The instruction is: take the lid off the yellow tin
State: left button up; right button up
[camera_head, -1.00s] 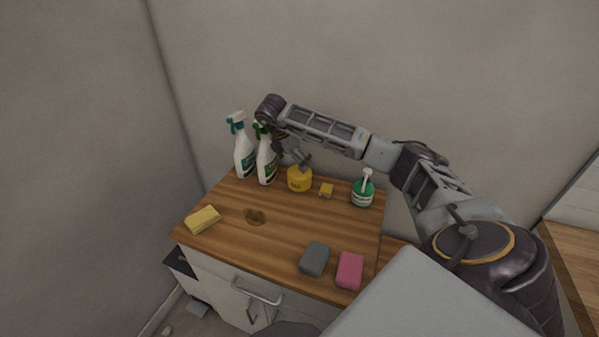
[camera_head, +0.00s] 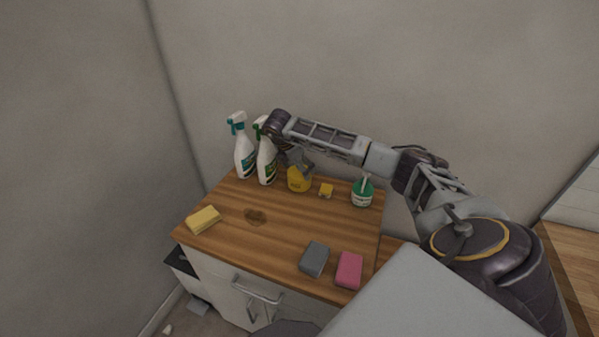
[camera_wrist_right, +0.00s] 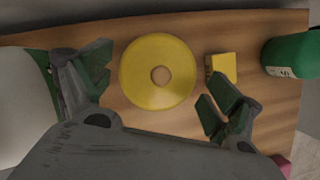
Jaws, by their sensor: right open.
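The yellow tin (camera_head: 298,183) stands upright at the back of the wooden counter. My right gripper (camera_head: 300,166) is just above it, and its fingers hide part of the top. In the right wrist view the round yellow lid (camera_wrist_right: 150,88) with a small brownish knob (camera_wrist_right: 160,75) in its middle shows from above. The open fingers of the right gripper (camera_wrist_right: 163,98) are spread to the left and right of the lid, with no contact visible. My left gripper is not in view.
Two spray bottles (camera_head: 242,155) stand left of the tin. A small yellow block (camera_head: 326,190) and a green pump bottle (camera_head: 363,192) are to its right. A yellow sponge (camera_head: 203,219), grey sponge (camera_head: 314,259) and pink sponge (camera_head: 349,270) lie nearer the front.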

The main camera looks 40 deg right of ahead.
jog(key=shift+s+a, duration=0.1)
jog(key=c, duration=1.3)
jog(key=shift+c, duration=0.9)
jog(key=shift+s, duration=0.1)
